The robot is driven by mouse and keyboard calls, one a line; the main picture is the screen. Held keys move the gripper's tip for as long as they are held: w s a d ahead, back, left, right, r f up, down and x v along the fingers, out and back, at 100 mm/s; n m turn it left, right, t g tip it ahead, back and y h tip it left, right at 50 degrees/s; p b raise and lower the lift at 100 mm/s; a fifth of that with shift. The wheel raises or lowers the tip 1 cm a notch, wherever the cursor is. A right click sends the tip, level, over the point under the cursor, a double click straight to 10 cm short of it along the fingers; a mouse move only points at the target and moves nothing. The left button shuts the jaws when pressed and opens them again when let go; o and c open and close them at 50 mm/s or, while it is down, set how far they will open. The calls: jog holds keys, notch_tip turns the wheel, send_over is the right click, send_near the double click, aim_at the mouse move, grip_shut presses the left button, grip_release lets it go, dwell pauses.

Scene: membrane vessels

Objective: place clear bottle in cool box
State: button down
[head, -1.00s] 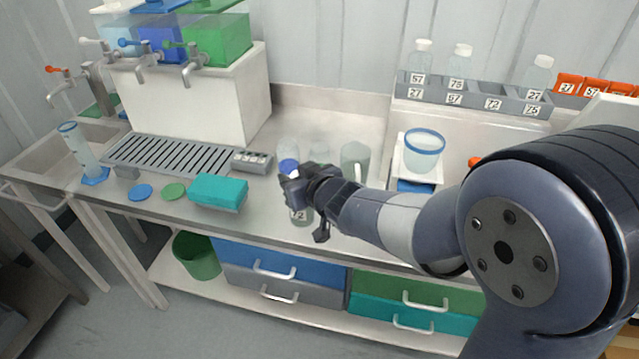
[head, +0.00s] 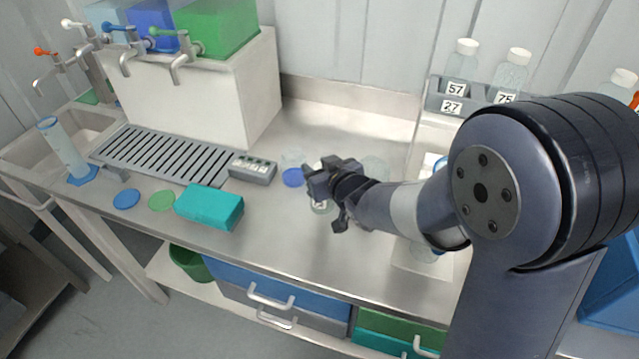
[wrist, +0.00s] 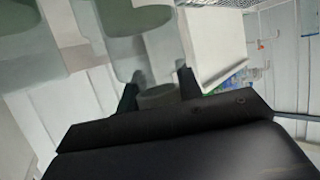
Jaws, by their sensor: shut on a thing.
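My gripper (head: 312,182) is above the steel bench, shut on a clear bottle (head: 321,208), mostly hidden behind the fingers. A little of its clear body and white label shows below them. In the wrist view, a round greyish cap (wrist: 158,96) sits between the two fingertips (wrist: 158,88). I cannot tell whether the bottle's base touches the bench. A blue box-like thing (head: 615,270) is partly visible at the right edge, behind my arm; I cannot tell whether it is the cool box.
A clear vessel with a blue part (head: 292,177) stands just left of my gripper. A teal block (head: 209,207), blue disc (head: 127,199) and green disc (head: 162,201) lie further left. Labelled bottles (head: 462,62) stand in a rack at the back right. The front middle bench is clear.

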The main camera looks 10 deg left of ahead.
jog(key=shift+f, duration=1.9)
jog(key=shift+f+b, duration=0.2)
jog(key=shift+b, duration=0.1)
jog(key=c, duration=1)
grip_release()
jog(key=shift+r, duration=0.1)
jog(key=shift+o, duration=0.2)
jog(key=shift+r, duration=0.1)
